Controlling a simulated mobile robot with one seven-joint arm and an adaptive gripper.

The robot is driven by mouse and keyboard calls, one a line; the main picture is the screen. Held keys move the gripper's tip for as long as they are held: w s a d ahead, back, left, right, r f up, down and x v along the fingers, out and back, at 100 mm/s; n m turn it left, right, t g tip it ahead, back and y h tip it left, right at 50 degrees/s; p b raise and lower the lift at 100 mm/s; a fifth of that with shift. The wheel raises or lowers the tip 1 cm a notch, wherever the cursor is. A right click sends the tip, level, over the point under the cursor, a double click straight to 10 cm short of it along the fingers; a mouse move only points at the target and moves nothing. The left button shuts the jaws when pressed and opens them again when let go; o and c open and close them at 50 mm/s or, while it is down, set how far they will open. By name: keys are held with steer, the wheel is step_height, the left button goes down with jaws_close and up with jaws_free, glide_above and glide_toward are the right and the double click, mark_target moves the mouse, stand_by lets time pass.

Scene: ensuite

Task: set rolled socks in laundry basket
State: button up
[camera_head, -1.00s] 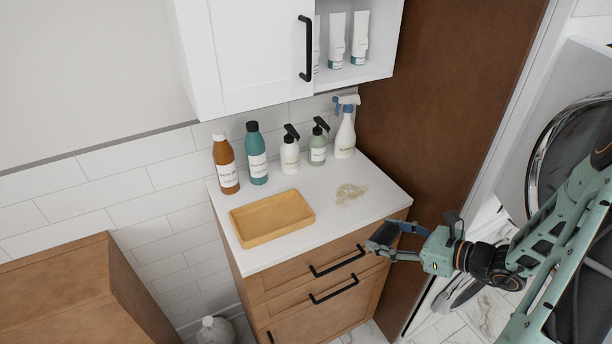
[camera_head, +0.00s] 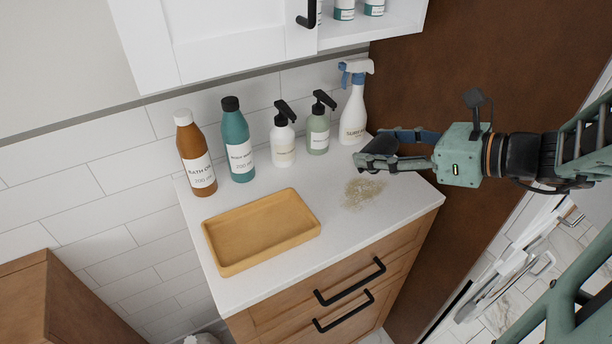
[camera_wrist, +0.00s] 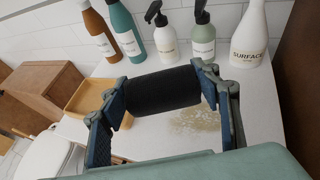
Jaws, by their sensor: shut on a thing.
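The rolled socks show as a black roll (camera_wrist: 163,91) in the wrist view, held crosswise between the two fingers of my gripper (camera_wrist: 160,88). In the head view my gripper (camera_head: 380,148) is above the right part of the white counter, near the spray bottle; the roll is hard to make out there against the dark fingers and brown panel. My gripper is shut on the socks, and they look clear of the countertop. I cannot make out a laundry basket in either current view.
The white countertop (camera_head: 290,218) holds a yellow tray (camera_head: 262,232), brown and teal bottles, two pump bottles and a white spray bottle (camera_head: 354,115) along the back. A beige speckled patch (camera_head: 363,192) lies on its right part. A white cabinet (camera_head: 220,40) hangs above; a brown panel (camera_head: 440,60) stands right.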

steer(key=f+b+x, duration=0.1)
steer(key=x, duration=0.4)
steer(key=f+x, duration=0.1)
steer(key=x, duration=0.4)
steer(key=d+f+b+x, duration=0.1)
steer(key=x, duration=0.4)
steer(key=shift+s+b, duration=0.15)
steer(key=shift+b, duration=0.15)
steer(key=f, duration=0.2)
steer(key=f+b, duration=0.1)
steer(key=shift+w+a+f, duration=0.3)
steer(key=shift+a+f, duration=0.1)
steer(key=shift+f, duration=0.2)
steer(key=shift+f, duration=0.15)
steer(key=o, duration=0.9)
